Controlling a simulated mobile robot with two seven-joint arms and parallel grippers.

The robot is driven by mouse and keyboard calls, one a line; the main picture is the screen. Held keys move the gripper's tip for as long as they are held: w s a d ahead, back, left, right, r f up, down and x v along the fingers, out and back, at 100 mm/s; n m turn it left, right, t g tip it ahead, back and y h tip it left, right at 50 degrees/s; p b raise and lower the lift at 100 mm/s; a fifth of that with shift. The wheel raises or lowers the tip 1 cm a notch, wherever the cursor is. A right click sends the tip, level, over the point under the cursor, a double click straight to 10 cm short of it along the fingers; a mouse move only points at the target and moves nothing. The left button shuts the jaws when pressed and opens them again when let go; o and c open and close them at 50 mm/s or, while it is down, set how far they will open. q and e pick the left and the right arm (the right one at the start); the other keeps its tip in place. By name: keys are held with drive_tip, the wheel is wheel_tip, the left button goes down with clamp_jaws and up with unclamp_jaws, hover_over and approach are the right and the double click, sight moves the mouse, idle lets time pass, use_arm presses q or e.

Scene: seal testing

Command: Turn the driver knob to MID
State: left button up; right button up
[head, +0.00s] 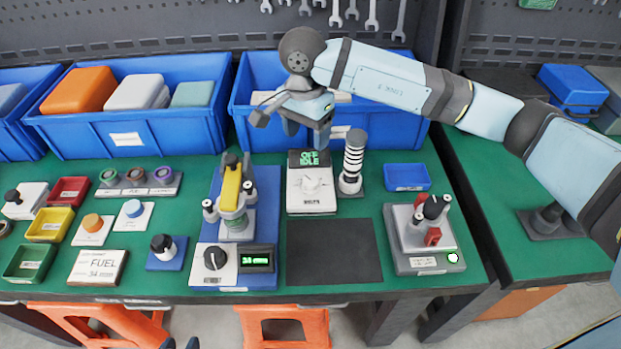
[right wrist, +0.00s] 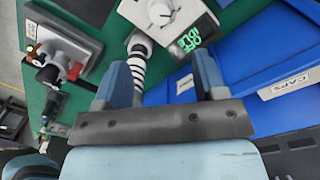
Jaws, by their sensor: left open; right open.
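A white box (head: 311,197) has a pale round knob (head: 311,184) on top and a small screen with green text, apparently "OFF" and "IDLE", behind it. The box's knob also shows in the right wrist view (right wrist: 161,12). A second knob, black (head: 215,258), is on the white panel of the blue fixture. I cannot read which knob is labelled driver. My right gripper (head: 307,128) is open and empty above and behind the white box; in the right wrist view its fingers (right wrist: 163,78) are apart.
A black-and-white striped cylinder (head: 352,165) stands upright right of the white box. A grey unit with red parts (head: 424,235) stands further right. Blue bins (head: 135,130) line the back. The dark mat (head: 333,252) in front of the white box is clear.

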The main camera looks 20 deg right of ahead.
sight(310, 181)
drive_tip(key=f, duration=1.3)
drive_tip(key=shift+s+d+f, duration=0.15)
drive_tip(key=shift+s+f, duration=0.1)
drive_tip(key=shift+f, duration=0.05)
drive_tip(key=c, duration=0.9)
